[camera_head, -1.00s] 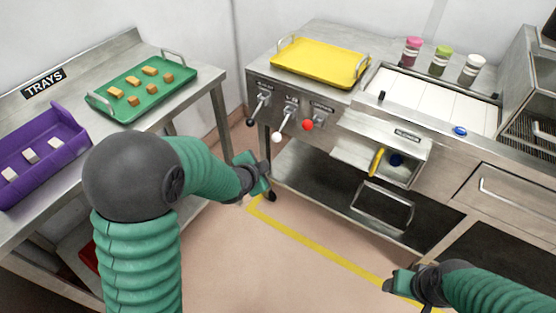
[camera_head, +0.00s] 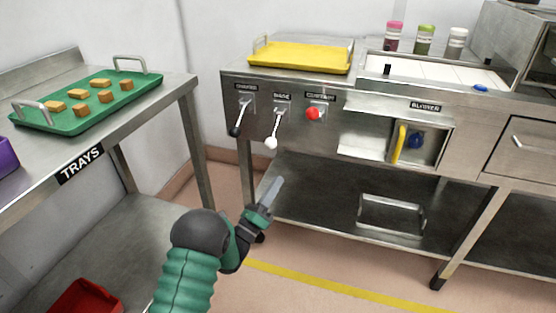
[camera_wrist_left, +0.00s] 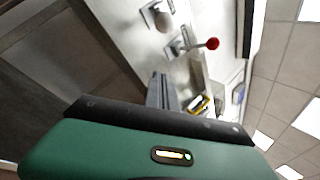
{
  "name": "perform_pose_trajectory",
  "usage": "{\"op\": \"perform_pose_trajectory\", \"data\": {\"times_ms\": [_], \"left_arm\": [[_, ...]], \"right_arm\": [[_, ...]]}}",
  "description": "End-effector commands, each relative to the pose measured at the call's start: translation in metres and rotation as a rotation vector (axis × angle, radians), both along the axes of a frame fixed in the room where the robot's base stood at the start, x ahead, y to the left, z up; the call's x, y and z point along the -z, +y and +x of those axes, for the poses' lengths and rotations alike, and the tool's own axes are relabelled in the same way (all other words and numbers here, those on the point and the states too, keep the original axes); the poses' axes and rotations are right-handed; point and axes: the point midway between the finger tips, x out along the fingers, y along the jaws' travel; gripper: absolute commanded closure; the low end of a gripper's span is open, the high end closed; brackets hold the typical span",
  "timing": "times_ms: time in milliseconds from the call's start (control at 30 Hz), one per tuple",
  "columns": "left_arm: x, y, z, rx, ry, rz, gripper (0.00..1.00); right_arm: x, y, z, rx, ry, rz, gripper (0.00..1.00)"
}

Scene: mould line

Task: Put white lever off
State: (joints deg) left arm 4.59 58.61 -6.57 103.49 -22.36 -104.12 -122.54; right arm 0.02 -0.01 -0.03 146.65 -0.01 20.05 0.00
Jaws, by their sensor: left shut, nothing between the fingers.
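The white lever (camera_head: 272,142) is on the front panel of the steel bench, between a black-knobbed lever and a red-knobbed one. Its shaft slants down from its mount, with the white knob at the low end. My left gripper (camera_head: 273,188) is shut and empty, pointing up, below the white knob and apart from it. My right gripper is not in view.
The black lever (camera_head: 236,131) hangs down to the left; the red knob (camera_head: 313,114) is to the right and also shows in the left wrist view (camera_wrist_left: 212,43). A yellow tray (camera_head: 300,57) lies above the levers. A blower box with a yellow handle (camera_head: 399,143) is further right.

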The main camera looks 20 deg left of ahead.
Motion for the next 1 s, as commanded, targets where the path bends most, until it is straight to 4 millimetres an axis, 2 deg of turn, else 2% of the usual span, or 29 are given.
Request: {"op": "perform_pose_trajectory", "data": {"times_ms": [167, 267, 600, 700, 800, 1000], "left_arm": [[0.002, 0.006, 0.003, -0.002, 0.003, -0.01, 1.0], [-0.002, 0.004, 0.011, -0.002, 0.0, -0.011, 1.0], [-0.033, -0.021, 0.07, 0.0, 0.0, -0.009, 1.0], [-0.044, -0.022, 0.085, -0.004, 0.0, -0.01, 1.0], [-0.051, -0.004, 0.076, -0.007, 0.003, -0.01, 1.0], [-0.061, 0.009, 0.07, -0.003, 0.004, -0.01, 1.0]], "right_arm": [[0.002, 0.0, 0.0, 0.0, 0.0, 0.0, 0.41], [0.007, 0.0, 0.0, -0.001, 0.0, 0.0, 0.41], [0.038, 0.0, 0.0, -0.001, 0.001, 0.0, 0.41], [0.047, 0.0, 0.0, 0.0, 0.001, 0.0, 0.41], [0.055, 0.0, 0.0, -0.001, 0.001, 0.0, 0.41], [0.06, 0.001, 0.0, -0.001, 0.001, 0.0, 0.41]]}}
